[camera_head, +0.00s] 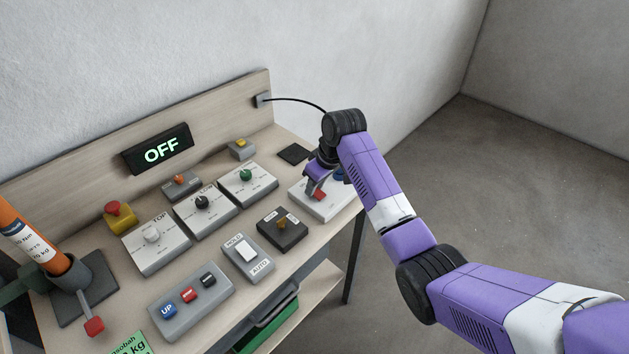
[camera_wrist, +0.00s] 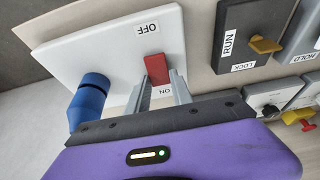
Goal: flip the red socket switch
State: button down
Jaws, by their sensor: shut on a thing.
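The red socket switch (camera_head: 319,195) sits on a white plate (camera_head: 328,212) at the right end of the bench. In the wrist view the red switch (camera_wrist: 157,69) stands between my two fingers, with an OFF label beyond it and an ON label nearer my gripper. My gripper (camera_wrist: 161,85) is shut on the red switch. In the head view my gripper (camera_head: 316,184) reaches down over the plate and partly hides it. A blue plug (camera_wrist: 89,103) stands on the same plate, left of my fingers in the wrist view.
A display (camera_head: 157,149) on the back board reads OFF. A black RUN/LOCK box with a brass key (camera_head: 282,228) stands beside the plate. Several white knob panels, a HOLD/AUTO rocker box (camera_head: 247,257) and a push-button box (camera_head: 191,301) fill the bench. A black cable (camera_head: 292,100) arches behind my arm.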

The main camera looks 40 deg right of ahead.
aim_at(323, 197)
jog(key=shift+r, duration=0.1)
dwell(0.3)
jog(key=c, duration=1.1)
grip_release()
jog(key=b+v, duration=0.1)
jog(key=v, duration=0.6)
jog(key=shift+s+r, duration=0.25)
jog(key=shift+r, duration=0.05)
